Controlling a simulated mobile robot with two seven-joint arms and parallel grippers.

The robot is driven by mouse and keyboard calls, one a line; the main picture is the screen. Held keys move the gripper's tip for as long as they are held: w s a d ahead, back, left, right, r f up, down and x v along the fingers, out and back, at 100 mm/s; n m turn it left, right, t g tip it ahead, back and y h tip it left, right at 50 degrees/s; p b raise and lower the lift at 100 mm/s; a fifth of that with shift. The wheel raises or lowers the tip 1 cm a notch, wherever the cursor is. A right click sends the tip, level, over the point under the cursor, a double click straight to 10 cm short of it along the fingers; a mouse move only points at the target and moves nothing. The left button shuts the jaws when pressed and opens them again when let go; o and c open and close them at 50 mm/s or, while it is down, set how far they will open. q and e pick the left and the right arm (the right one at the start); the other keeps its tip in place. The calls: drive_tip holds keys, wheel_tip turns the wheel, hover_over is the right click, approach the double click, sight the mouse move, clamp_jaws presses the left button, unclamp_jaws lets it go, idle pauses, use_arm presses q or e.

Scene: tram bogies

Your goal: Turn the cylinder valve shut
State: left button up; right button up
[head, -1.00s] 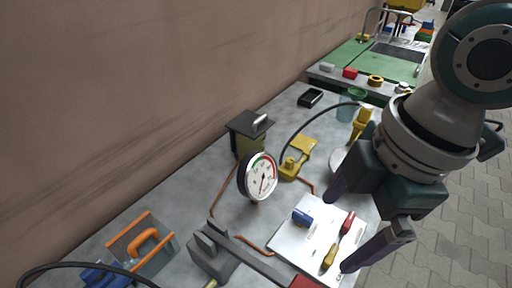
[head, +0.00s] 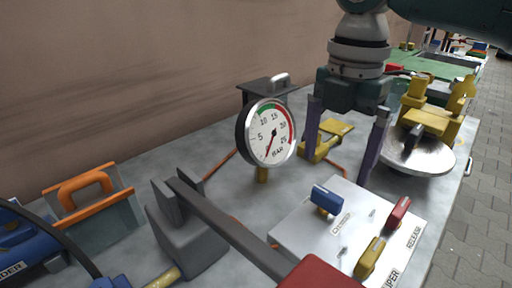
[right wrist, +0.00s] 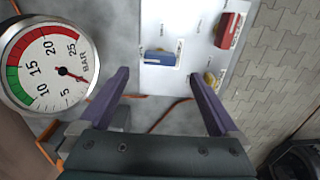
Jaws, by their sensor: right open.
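A white panel (head: 300,235) on the grey bench carries a blue handle (head: 326,199), a red handle (head: 398,213) and a yellow handle (head: 371,258). Each has a small printed label; the one by the blue handle is too small to read surely. My right gripper (head: 338,166) points down, open and empty, above the panel's far edge. In the right wrist view the blue handle (right wrist: 159,58) lies just beyond the gap between the fingertips (right wrist: 160,78), with no contact visible. The yellow handle (right wrist: 211,79) is partly hidden by one finger. My left gripper is out of view.
A round pressure gauge (head: 267,133) stands left of my right gripper. A grey vice-like block with a long red-ended bar (head: 225,225) lies in front. A yellow fitting (head: 326,143) is behind the gripper, and a shiny round plate (head: 420,152) is to its right.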

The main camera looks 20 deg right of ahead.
sight(328, 193)
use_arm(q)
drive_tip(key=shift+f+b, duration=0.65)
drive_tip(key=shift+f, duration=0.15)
use_arm(e)
wheel_tip(328, 193, down, 6)
drive_tip(key=shift+f, duration=0.2)
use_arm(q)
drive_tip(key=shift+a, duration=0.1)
